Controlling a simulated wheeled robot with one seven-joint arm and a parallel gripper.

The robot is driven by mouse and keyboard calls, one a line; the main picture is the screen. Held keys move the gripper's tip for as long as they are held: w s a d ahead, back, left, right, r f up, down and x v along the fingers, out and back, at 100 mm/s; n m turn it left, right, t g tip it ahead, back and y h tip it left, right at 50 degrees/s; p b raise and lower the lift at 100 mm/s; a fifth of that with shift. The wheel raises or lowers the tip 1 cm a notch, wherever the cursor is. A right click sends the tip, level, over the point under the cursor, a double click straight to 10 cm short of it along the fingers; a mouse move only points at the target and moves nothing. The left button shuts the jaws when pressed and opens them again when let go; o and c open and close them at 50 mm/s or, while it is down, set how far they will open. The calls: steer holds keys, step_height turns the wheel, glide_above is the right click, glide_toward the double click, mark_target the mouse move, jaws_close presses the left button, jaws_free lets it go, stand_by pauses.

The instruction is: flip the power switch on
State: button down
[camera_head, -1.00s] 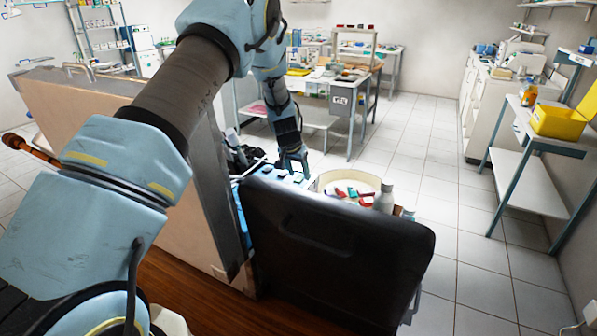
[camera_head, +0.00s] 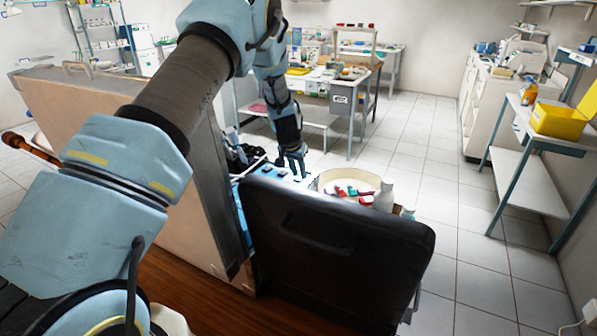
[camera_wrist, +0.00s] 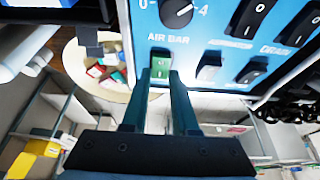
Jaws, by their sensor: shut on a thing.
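A blue control panel (camera_wrist: 215,20) fills the top of the wrist view. A green rocker switch (camera_wrist: 160,68) sits on it below the "AIR BAR" lettering. My gripper (camera_wrist: 159,78) has one finger on each side of this switch and is shut on it. The fingers partly hide the switch, so I cannot tell its position for sure. In the camera_head view my gripper (camera_head: 294,172) is down at the panel, behind the black case part, and the switch is too small to make out.
A knob (camera_wrist: 177,10) and several black rocker switches (camera_wrist: 253,72) are close by on the panel. The black case part (camera_head: 340,240) blocks the near side.

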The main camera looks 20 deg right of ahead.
mark_target(298, 178)
steer(key=shift+w+d+g+y, duration=0.1)
steer(key=shift+d+g+y, duration=0.15)
steer(key=shift+g+y, duration=0.05)
steer(key=shift+w+d+g+y, duration=0.1)
steer(key=shift+w+g+y, duration=0.05)
steer(key=shift+g+y, duration=0.55)
steer(key=c, duration=0.7)
jaws_free()
steer(key=shift+r, duration=0.1)
steer(key=r+b, duration=0.1)
steer(key=r, duration=0.2)
steer(key=r+b, duration=0.1)
steer(key=r, duration=0.3)
steer(key=s+a+r+b, duration=0.1)
steer(key=r+b, duration=0.1)
steer(key=r, duration=0.1)
steer(key=shift+r, duration=0.3)
